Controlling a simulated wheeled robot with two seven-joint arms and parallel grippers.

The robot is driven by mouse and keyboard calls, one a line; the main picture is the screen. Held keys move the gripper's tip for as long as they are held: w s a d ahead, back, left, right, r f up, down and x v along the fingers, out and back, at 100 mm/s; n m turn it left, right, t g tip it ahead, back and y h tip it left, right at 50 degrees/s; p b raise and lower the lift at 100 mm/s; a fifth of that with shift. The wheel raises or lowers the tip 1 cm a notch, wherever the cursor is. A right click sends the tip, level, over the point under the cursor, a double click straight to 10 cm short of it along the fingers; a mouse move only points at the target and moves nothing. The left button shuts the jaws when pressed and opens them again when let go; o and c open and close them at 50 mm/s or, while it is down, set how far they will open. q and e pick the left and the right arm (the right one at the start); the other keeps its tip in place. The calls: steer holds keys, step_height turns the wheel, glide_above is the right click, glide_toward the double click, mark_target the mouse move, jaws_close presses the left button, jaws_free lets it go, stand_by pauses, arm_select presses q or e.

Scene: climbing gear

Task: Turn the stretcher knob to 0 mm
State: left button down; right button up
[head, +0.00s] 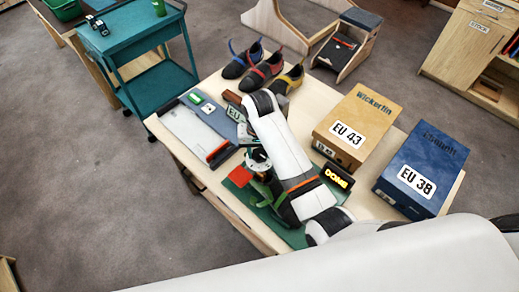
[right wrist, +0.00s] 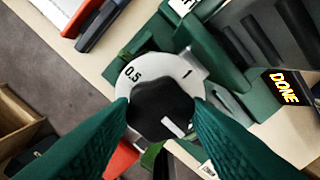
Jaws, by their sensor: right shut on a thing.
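In the right wrist view the black stretcher knob (right wrist: 160,104) sits on a round white dial (right wrist: 152,68). The dial shows 0.5 at its upper left and 1 at its upper right. The knob's white mark is at its lower right, pointing away from both numbers. My right gripper (right wrist: 160,112) is shut on the knob, one green finger on each side; the fingers hide parts of the dial. In the head view my right gripper (head: 258,162) is over the green stretcher base (head: 293,237), partly covered by my arm. My left gripper is not in view.
A lit DONE sign (head: 338,177) stands on the base, right of my arm. An orange EU 43 box (head: 365,115) and a blue EU 38 box (head: 424,165) are at the right. Several shoes (head: 264,70) and a grey-white tray (head: 195,130) lie at the back and left.

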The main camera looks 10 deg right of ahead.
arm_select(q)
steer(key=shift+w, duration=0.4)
arm_select(e)
steer(key=shift+n, duration=0.3)
